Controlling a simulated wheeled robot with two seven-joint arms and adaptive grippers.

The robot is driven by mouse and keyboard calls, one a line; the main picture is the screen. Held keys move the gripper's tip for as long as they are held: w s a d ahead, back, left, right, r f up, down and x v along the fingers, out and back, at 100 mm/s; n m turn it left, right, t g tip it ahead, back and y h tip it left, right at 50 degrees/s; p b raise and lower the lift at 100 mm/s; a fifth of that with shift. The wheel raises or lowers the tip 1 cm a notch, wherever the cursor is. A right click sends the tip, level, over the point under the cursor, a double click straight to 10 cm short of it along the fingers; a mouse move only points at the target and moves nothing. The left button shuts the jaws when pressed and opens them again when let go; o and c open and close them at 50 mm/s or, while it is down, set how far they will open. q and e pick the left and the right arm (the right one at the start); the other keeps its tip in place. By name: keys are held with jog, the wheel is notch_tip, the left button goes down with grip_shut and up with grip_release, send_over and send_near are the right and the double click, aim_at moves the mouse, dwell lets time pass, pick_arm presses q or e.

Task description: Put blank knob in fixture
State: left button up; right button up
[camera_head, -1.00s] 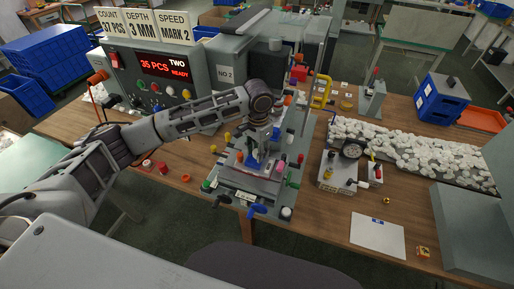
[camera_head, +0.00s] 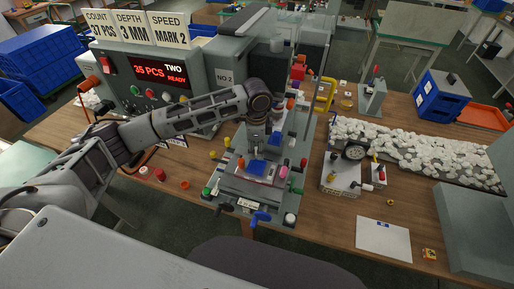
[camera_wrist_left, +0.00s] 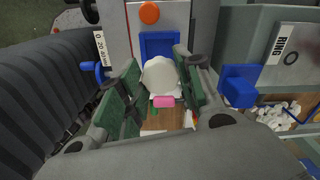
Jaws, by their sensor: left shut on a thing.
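A white knob (camera_wrist_left: 160,74) sits between the green-padded fingers of my left gripper (camera_wrist_left: 157,92) in the left wrist view, and the fingers are shut on it. In the head view my left gripper (camera_head: 257,138) points down over the pad printer's fixture area, and the knob cannot be made out there. A blue block (camera_head: 257,167) on the grey fixture base (camera_head: 240,186) lies just below the gripper. A blue part also shows beyond the knob in the left wrist view (camera_wrist_left: 160,42). The gap between knob and fixture cannot be judged. My right gripper is not in view.
Coloured knobs and levers, including a pink one (camera_head: 283,172) and a blue handle (camera_head: 260,217), crowd the fixture. The printer's control box (camera_head: 150,85) stands behind my left arm. A tray of white pieces (camera_head: 420,150) and a gauge stand (camera_head: 342,175) are at right.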

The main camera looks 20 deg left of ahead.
pick_arm(q)
jog(key=shift+m, duration=1.1)
jog(key=shift+f, duration=0.1)
send_over(256, 166)
jog(key=shift+f+b, duration=0.35)
jog(key=shift+f, duration=2.15)
jog(key=shift+f+p, duration=0.3)
jog(key=shift+f, duration=0.55)
jog(key=o, duration=0.8)
jog(key=shift+r, duration=2.95)
